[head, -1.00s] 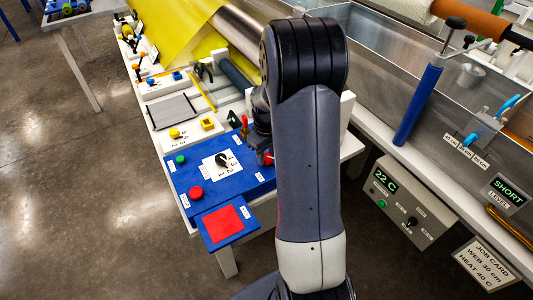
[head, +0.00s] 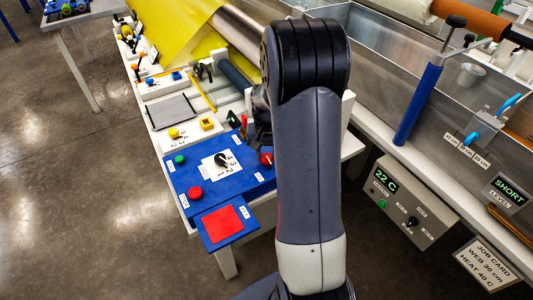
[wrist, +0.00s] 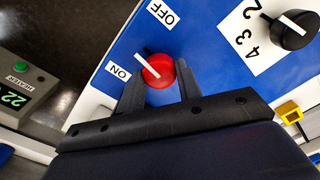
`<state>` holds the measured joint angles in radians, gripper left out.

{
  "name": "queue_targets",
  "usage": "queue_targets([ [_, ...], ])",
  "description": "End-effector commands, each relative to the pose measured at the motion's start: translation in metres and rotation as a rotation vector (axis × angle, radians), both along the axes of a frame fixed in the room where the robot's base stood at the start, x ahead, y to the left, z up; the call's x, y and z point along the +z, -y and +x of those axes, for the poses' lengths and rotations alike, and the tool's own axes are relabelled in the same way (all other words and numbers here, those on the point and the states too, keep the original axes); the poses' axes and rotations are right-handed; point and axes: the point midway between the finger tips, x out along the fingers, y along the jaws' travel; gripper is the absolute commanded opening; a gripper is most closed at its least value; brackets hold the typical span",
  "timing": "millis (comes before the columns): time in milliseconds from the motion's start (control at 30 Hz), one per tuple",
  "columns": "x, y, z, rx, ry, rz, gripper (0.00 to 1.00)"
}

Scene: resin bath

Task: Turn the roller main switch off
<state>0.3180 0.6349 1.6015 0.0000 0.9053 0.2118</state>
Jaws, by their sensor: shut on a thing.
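The roller main switch is a red knob (head: 267,158) with a white pointer, at the right of the blue control panel (head: 185,182). In the wrist view the red knob (wrist: 158,70) sits between my gripper's two black fingers (wrist: 160,88). They are shut on it. The white pointer is aimed up and left, between the ON label (wrist: 119,71) and the OFF label (wrist: 163,14). In the head view my gripper (head: 262,138) is partly hidden behind my arm, just beyond the knob.
A black numbered dial (head: 221,159), a green button (head: 180,159) and a red button (head: 196,193) share the panel. A red pad (head: 223,224) is at its near edge. A heater box (head: 402,207) stands to the right.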

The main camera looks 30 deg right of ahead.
Motion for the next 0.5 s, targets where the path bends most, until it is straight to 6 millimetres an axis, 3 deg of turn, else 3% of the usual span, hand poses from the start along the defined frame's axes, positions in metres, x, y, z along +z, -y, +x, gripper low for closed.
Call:
queue_targets([
  [500, 0.0002, 0.001, -0.0006, -0.473, 0.001, -0.001, 0.11],
])
